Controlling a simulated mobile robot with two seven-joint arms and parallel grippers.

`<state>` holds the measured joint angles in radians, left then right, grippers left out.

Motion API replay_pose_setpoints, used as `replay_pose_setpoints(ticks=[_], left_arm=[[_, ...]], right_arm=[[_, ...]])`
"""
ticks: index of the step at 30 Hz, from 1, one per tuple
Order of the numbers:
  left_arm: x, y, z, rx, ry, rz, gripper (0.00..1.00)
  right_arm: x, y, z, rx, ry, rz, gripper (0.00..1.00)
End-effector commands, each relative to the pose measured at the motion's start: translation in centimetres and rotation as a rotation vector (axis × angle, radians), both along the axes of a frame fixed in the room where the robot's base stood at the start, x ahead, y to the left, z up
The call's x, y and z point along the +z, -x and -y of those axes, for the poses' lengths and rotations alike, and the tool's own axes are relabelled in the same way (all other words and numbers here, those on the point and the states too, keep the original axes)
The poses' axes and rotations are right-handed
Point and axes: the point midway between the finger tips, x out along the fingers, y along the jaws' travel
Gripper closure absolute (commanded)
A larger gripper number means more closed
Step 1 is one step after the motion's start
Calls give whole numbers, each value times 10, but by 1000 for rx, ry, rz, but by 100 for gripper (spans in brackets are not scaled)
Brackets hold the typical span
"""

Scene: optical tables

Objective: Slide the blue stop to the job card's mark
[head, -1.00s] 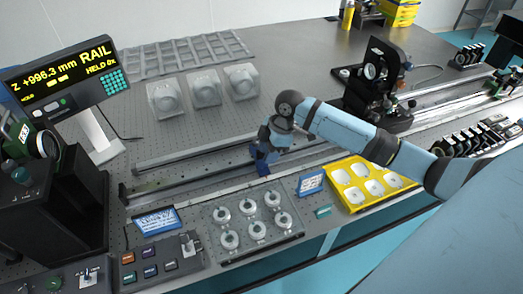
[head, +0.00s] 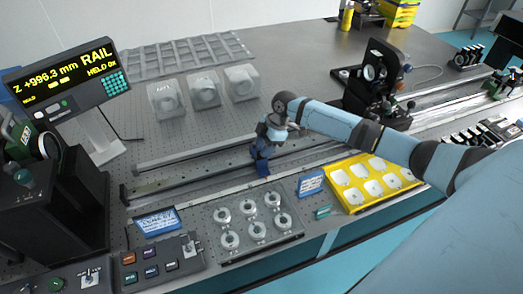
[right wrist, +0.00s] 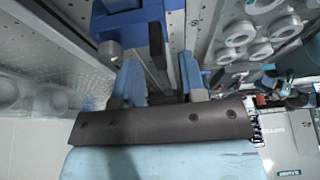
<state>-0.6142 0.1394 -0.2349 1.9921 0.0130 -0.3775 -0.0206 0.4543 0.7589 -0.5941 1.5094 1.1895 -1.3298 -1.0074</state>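The blue stop (head: 261,166) sits on the long rail (head: 190,186) near the middle of the head view. My right gripper (head: 264,141) is just above it and partly hides it. In the right wrist view the blue stop (right wrist: 120,22) is at the top, with a dark upright part. My right gripper (right wrist: 160,78) shows two blue fingers apart, with a gap between them and no clear grip on the stop. Two blue-edged cards, one at the left (head: 158,222) and one at the right (head: 311,183), stand before the rail; their print is unreadable. My left gripper is out of view.
A readout (head: 65,80) shows "Z +996.3 mm RAIL". A plate of several rings (head: 245,236) and a yellow tray (head: 350,204) lie in front of the rail. Black optics (head: 376,85) stand farther right. The rail left of the stop looks clear.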

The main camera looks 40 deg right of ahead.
Motion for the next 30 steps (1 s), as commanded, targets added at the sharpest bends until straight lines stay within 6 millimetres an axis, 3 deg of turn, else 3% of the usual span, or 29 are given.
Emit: replay_pose_setpoints(ticks=[6, 16, 21, 27, 30], left_arm=[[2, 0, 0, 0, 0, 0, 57], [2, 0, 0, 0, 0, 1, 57], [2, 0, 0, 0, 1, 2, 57], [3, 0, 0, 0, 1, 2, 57], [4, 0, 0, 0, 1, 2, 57]], right_arm=[[-19, -2, -8, 0, -1, 0, 62], [-22, -2, -9, 0, 0, 1, 62], [-22, -2, -9, 0, 0, 1, 100], [-22, -2, -8, -1, 0, 0, 100], [-22, 0, 3, -3, 1, -1, 100]])
